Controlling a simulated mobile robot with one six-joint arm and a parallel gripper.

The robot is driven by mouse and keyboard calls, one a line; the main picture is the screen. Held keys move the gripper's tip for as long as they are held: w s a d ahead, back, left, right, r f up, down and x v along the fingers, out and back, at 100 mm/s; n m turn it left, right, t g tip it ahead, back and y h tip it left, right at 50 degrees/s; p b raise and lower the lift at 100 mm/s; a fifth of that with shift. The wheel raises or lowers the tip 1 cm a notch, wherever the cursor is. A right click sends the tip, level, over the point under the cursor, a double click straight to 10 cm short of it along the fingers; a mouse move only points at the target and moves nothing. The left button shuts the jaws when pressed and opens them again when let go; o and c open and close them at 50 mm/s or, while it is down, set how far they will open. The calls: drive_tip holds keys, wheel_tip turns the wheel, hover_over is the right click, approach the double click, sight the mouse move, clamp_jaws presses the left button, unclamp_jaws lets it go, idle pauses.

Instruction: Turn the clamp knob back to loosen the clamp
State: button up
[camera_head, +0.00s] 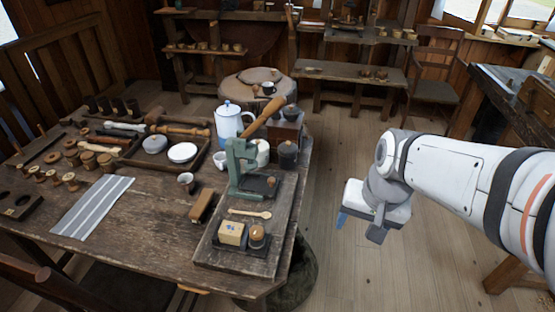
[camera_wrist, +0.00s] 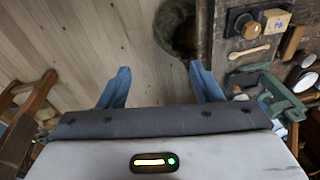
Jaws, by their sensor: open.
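A green metal clamp (camera_head: 236,166) stands upright on a wooden board (camera_head: 212,250) at the table's right end. A long wooden handle (camera_head: 262,117) slants up from its top. A dark round part (camera_head: 271,183) sits at its right side; I cannot tell whether this is the clamp knob. In the wrist view the green clamp (camera_wrist: 282,98) is at the right edge, partly cut off. My gripper (camera_head: 343,218) hangs over the floor, right of the table and apart from the clamp. Its blue fingers (camera_wrist: 161,86) are spread apart with only floor between them.
A kettle (camera_head: 228,121) and a dark pot (camera_head: 288,155) stand behind.

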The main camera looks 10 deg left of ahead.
drive_tip(key=w+a+f+m+g+y+p, duration=0.25)
drive_tip(key=w+a+m+p, duration=0.2)
drive_tip(key=w+a, duration=0.5)
drive_tip(key=m+g+p, duration=0.2)
drive_tip(key=m, duration=0.3)
approach(258, 230)
drive_tip(key=f, duration=0.1)
drive_tip(key=x, duration=0.8)
drive_tip(key=shift+s+a, duration=0.15)
drive_tip(key=shift+a, duration=0.15)
drive_tip(key=shift+c, duration=0.3)
drive_tip(key=shift+d+t, duration=0.1)
drive_tip(key=shift+t, duration=0.15)
drive_tip(key=c, duration=0.9)
